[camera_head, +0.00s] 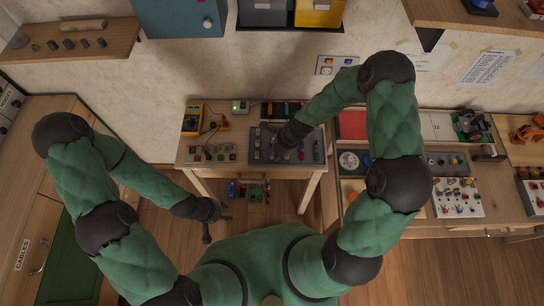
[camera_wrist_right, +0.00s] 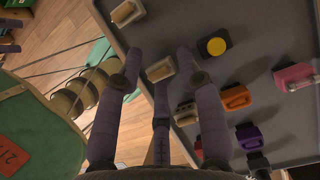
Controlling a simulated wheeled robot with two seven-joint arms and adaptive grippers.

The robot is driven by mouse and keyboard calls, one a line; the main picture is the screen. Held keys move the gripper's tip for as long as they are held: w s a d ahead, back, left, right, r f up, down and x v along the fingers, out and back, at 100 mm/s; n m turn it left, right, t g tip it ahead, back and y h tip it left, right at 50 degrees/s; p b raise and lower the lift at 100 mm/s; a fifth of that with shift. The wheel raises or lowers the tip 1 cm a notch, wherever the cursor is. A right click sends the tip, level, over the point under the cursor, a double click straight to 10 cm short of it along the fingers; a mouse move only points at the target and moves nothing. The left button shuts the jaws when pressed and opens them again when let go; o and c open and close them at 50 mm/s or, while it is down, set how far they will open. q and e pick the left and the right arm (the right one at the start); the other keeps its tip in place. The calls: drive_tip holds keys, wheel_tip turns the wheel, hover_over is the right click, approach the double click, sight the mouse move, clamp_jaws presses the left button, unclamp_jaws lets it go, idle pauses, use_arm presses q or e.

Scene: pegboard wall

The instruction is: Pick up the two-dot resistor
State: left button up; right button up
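My right gripper (camera_wrist_right: 158,56) is open above a grey tray, its fingers spread around a small cream block with a tan top (camera_wrist_right: 160,68). I cannot tell whether they touch it. A similar cream-and-tan block (camera_wrist_right: 126,12) lies further up the tray. Dots are too small to make out, so I cannot tell which part is the two-dot resistor. In the head view my right gripper (camera_head: 284,147) is over the grey tray (camera_head: 312,134) on the small table. My left gripper (camera_head: 212,226) looks open and empty, low in front of the table.
Near the right gripper are a yellow-topped black part (camera_wrist_right: 215,47), an orange part (camera_wrist_right: 235,97), a purple part (camera_wrist_right: 248,135) and a pink part (camera_wrist_right: 293,75). A yellow meter (camera_head: 192,120) stands at the table's back left. A crowded bench (camera_head: 478,232) is at the right.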

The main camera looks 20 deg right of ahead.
drive_tip(key=c, duration=0.6)
drive_tip(key=shift+r, duration=0.2)
